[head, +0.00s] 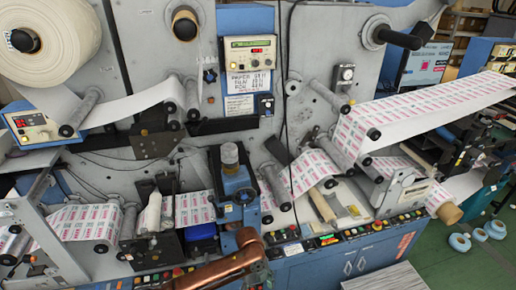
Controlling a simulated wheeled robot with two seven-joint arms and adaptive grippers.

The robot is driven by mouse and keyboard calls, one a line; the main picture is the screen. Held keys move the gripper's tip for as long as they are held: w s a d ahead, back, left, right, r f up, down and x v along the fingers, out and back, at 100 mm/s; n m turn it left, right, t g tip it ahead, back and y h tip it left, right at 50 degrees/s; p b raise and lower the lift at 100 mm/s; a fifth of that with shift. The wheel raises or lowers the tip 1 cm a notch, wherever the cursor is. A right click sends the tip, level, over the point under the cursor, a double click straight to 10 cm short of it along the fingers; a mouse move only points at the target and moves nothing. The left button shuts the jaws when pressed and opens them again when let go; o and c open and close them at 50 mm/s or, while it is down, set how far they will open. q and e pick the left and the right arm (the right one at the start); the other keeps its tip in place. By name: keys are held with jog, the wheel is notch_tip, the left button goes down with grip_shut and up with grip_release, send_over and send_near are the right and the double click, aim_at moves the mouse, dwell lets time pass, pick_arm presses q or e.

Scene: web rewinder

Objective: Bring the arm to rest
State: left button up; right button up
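Neither of my grippers shows in the head view. A copper-coloured link of one of my arms (215,268) reaches in at the bottom edge, left of the middle, in front of the machine. Its hand end cannot be made out, and I cannot tell which arm it is. The web rewinder (320,265) fills most of the view. Printed web (425,108) runs over its rollers, with a large blank roll (55,40) at the upper left.
Button panels line the machine's front edge, with a blue turret (238,188) standing close behind my arm link. Small blue-white rolls (460,242) lie on the green floor (470,272) at the right, where there is some free room.

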pick_arm(q)
jog(key=s+f+n+t+h, duration=0.1)
jog(key=s+f+n+h, duration=0.25)
jog(key=n, duration=0.25)
jog(key=s+a+f+n+t+y, duration=0.1)
jog(key=s+a+n+t+y, duration=0.1)
jog(key=s+a+n, duration=0.75)
jog(key=s+a+f+n+t+y, duration=0.1)
jog(key=s+a+n+y, duration=0.3)
jog(key=a, duration=1)
jog(key=s+a+n+t, duration=0.2)
jog(key=s+a+n, duration=0.3)
jog(key=a+n, duration=0.5)
notch_tip(320, 180, down, 44)
jog(key=s+r+m+g+b, duration=0.1)
jog(key=m+b, duration=0.2)
jog(key=b, duration=1)
jog(key=s+f+b, duration=0.3)
jog(key=s+f, duration=0.3)
jog(key=f, duration=0.3)
jog(key=s+f+g+b, duration=0.1)
jog(key=s+f+b, duration=0.3)
jog(key=s+f, duration=0.3)
jog(key=s+f+h+b, duration=0.1)
jog(key=s+f+b, duration=0.3)
jog(key=f, duration=0.9)
jog(key=s, duration=0.3)
jog(key=shift+a+g, duration=0.25)
jog(key=shift+g, duration=0.05)
